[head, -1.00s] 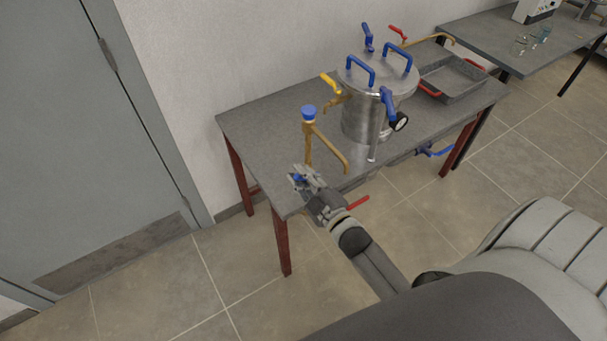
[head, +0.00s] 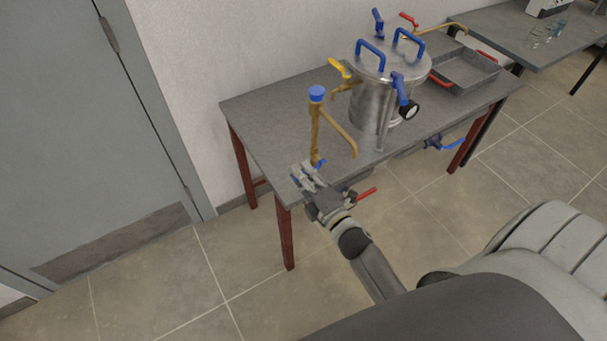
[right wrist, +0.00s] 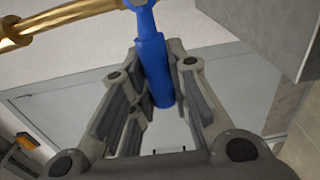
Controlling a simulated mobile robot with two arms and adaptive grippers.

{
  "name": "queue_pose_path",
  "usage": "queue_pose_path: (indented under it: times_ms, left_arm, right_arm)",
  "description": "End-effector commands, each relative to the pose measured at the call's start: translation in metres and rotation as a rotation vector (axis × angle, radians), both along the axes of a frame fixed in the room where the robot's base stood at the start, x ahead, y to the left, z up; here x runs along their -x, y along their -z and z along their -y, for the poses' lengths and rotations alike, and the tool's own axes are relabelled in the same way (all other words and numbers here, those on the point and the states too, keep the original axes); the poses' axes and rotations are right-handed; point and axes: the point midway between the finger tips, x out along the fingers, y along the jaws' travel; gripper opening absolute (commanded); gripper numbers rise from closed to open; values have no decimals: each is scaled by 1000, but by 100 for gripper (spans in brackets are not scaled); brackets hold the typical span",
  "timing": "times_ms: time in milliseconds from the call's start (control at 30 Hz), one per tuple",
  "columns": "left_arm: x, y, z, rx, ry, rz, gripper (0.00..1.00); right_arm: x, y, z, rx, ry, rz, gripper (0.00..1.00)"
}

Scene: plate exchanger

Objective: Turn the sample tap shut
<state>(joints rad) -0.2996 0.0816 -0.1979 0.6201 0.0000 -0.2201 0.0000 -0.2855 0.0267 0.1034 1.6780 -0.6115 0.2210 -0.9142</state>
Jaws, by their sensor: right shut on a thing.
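A blue lever handle (right wrist: 158,68) stands between the fingers of my right gripper (right wrist: 155,105) in the right wrist view, and the gripper is shut on it. The lever's top end meets a brass pipe (right wrist: 55,28). In the head view my right gripper (head: 305,172) is at the table's front left corner, at the foot of a brass post tap (head: 315,135) with a round blue knob and a curved spout. A bit of blue lever (head: 320,163) shows beside the fingertips; the fingers hide the rest. Which tap is the sample tap is not marked. My left gripper is not in view.
A steel vessel (head: 372,100) with blue handles and a gauge stands on the grey table (head: 265,110). A yellow-handled tap (head: 340,69) and a grey tray (head: 466,72) are close by. A red lever (head: 366,194) and a blue lever (head: 452,145) show at the table's front.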

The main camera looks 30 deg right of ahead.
Motion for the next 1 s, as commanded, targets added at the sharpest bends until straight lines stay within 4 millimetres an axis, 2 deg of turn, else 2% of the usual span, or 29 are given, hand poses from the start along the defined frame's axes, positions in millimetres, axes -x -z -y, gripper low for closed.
queue_pose_path:
  times_ms: [500,533,667,700,1000]
  left_arm:
    - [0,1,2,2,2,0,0]
    - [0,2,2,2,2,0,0]
    - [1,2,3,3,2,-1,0]
    - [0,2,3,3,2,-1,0]
    - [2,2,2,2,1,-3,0]
  right_arm:
    - [0,2,1,23,1,-2,0]
    - [0,2,1,23,1,-2,21]
    - [0,2,1,21,1,-2,38]
    - [0,2,1,20,1,-2,40]
    - [1,2,0,18,1,0,40]
